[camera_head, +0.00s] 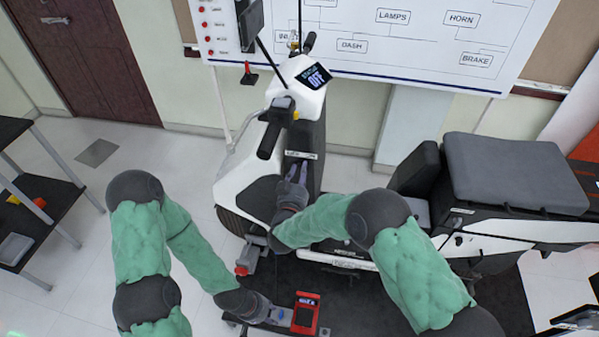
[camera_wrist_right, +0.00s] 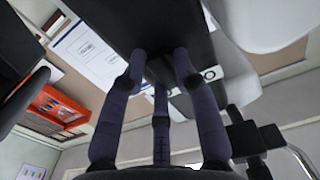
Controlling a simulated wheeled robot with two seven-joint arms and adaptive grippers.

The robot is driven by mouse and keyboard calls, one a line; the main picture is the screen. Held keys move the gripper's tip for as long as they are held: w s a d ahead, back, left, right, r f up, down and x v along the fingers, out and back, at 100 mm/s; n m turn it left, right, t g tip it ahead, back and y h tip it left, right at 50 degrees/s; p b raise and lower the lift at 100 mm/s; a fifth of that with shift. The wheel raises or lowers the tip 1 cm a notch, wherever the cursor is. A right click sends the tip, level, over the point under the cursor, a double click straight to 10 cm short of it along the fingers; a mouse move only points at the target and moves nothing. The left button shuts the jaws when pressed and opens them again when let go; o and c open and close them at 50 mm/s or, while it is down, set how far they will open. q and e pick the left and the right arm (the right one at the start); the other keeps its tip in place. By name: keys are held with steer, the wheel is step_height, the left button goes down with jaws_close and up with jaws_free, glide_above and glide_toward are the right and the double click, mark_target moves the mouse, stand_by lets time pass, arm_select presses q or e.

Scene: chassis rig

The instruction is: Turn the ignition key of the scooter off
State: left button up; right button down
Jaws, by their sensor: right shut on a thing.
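The white and black scooter (camera_head: 240,172) stands on a dark mat, its front end at the left. Its dash display (camera_head: 314,76) is lit and appears to read OFF. My right gripper (camera_head: 297,170) is at the dark inner panel below the handlebar, shut on what seems to be the ignition key. In the right wrist view its fingers (camera_wrist_right: 160,68) close in at the black panel (camera_wrist_right: 145,25); the key itself is hidden between them. My left gripper (camera_head: 290,316) is low, beside a red device (camera_head: 305,314); I cannot tell its opening.
The scooter's grey seat (camera_head: 510,172) is at the right. A labelled wiring board (camera_head: 400,45) hangs on the wall behind. An orange-red rack (camera_wrist_right: 55,108) shows in the wrist view.

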steer(key=shift+s+d+f, duration=0.1)
steer(key=shift+d+f, duration=0.05)
steer(key=shift+f, duration=0.1)
steer(key=c, duration=1.1)
jaws_free()
steer(key=shift+c, duration=0.2)
steer(key=shift+o, duration=0.2)
steer(key=shift+d+r, duration=0.1)
steer(key=shift+r, duration=0.05)
steer(key=s+a, duration=0.2)
steer(key=s, duration=0.9)
steer(key=shift+s+a, duration=0.25)
steer(key=shift+s, duration=0.15)
